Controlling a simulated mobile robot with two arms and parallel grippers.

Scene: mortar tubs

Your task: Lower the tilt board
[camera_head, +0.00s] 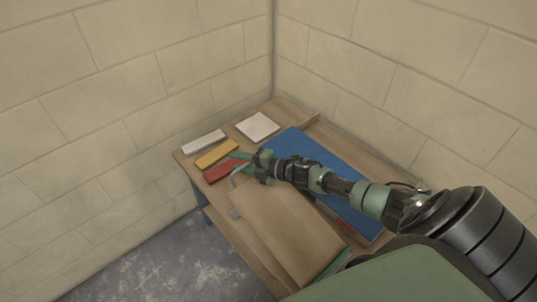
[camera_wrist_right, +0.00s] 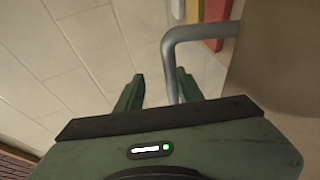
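The tilt board is a brown panel (camera_head: 275,225) on the near part of the wooden table. How far it is tilted is hard to tell. A bent grey metal handle (camera_head: 237,174) shows at its left edge. The handle (camera_wrist_right: 190,38) is large in the right wrist view. My right gripper (camera_head: 245,158) is beside the handle in the head view. In the wrist view its two green fingers (camera_wrist_right: 158,88) are apart, and one leg of the handle runs down between them, close to the right finger. It does not grip the handle. My left gripper is out of view.
The wooden table (camera_head: 284,106) stands in a block-wall corner. A red block (camera_head: 220,171), a yellow block (camera_head: 216,154), a whitish block (camera_head: 203,142) and a pale square slab (camera_head: 257,126) lie toward its far left. A blue panel (camera_head: 335,165) lies behind my right arm.

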